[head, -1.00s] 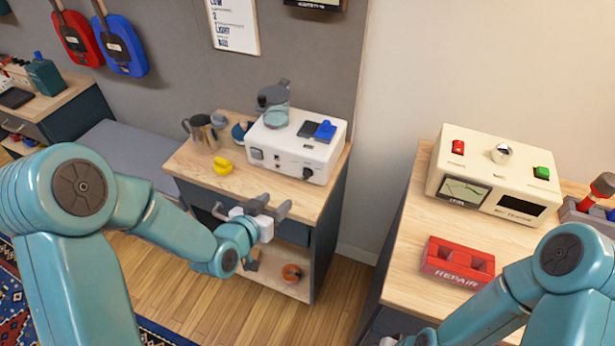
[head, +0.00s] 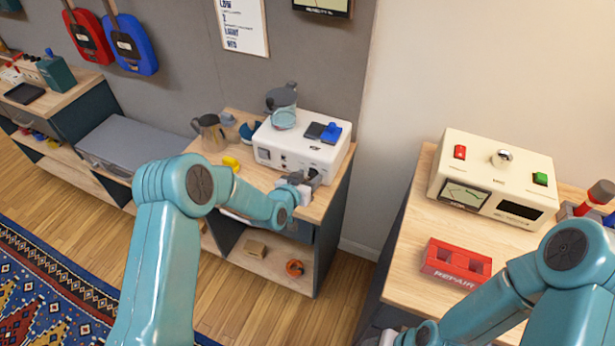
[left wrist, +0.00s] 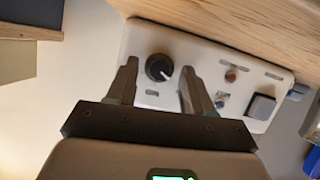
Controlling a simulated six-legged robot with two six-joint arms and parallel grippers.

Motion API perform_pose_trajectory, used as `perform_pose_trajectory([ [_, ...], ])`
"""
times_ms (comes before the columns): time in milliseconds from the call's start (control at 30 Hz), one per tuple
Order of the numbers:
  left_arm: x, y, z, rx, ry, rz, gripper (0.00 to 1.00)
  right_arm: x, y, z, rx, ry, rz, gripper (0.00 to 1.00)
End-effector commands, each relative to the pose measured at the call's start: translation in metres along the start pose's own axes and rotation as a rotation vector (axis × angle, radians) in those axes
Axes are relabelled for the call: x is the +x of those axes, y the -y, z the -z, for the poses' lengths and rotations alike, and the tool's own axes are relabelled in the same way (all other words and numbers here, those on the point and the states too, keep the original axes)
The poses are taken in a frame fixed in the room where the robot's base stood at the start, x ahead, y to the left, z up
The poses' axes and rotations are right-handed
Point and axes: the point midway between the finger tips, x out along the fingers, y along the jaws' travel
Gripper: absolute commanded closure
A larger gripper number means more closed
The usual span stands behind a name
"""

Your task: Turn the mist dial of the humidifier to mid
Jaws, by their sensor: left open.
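The humidifier (head: 300,146) is a white box with a clear jar on top, standing on the wooden cabinet top. Its front panel (left wrist: 208,75) shows in the left wrist view. A black round dial (left wrist: 159,67) with a white pointer line sits on that panel, with a small unreadable label beside it. In the head view the dial is mostly hidden by my gripper. My left gripper (head: 308,181) is open at the humidifier's front. In the left wrist view its fingers (left wrist: 156,85) stand on either side of the dial, with gaps visible.
A metal pitcher (head: 211,132) and a yellow object (head: 231,163) stand left of the humidifier. A blue switch (head: 332,132) is on its top. A red repair tray (head: 455,262) and a cream device (head: 492,180) are on the right bench.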

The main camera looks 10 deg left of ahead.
Motion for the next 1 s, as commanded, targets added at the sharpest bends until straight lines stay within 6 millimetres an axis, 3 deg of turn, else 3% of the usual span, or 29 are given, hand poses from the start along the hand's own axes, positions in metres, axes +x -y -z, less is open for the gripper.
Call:
perform_pose_trajectory([
  [267,0.001,0.000,0.000,0.000,0.000,0.000,0.52,0.000,0.000,0.000,0.000,0.000,0.000,0.50],
  [400,0.001,0.000,0.000,0.000,0.000,0.000,0.97,0.000,0.000,0.000,0.000,0.000,0.000,0.50],
  [433,0.001,0.000,0.000,0.000,0.000,0.000,1.00,0.000,0.000,0.000,0.000,0.000,0.000,0.50],
  [767,0.002,0.000,-0.002,0.032,0.000,0.013,1.00,0.007,-0.003,0.000,0.000,0.000,0.000,0.50],
  [1000,0.003,-0.002,-0.004,0.158,0.003,0.064,1.00,0.029,-0.011,0.001,0.000,0.000,0.000,0.50],
])
